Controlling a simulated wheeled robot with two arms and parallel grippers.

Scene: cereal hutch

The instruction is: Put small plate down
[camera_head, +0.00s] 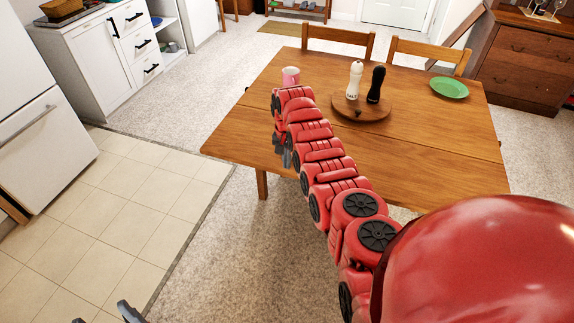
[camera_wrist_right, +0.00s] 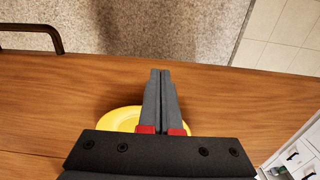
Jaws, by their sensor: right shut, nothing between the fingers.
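A yellow plate (camera_wrist_right: 118,119) lies on the wooden table (camera_wrist_right: 60,105) in the right wrist view, partly hidden by my right gripper (camera_wrist_right: 161,73). The gripper's fingers are together with nothing between them, and they overlap the plate in the picture. I cannot tell whether they touch it. In the head view my right gripper (camera_head: 285,156) is over the table's left part, and the arm hides the yellow plate. A green plate (camera_head: 449,87) lies at the table's far right. Two dark fingertips of my left gripper (camera_head: 105,315) show apart at the bottom left edge.
A pink cup (camera_head: 290,76) stands just behind my right gripper. A round wooden board (camera_head: 361,108) carries a white shaker (camera_head: 354,80) and a black shaker (camera_head: 376,84). Chairs (camera_head: 338,39) stand behind the table. The table's front left is clear.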

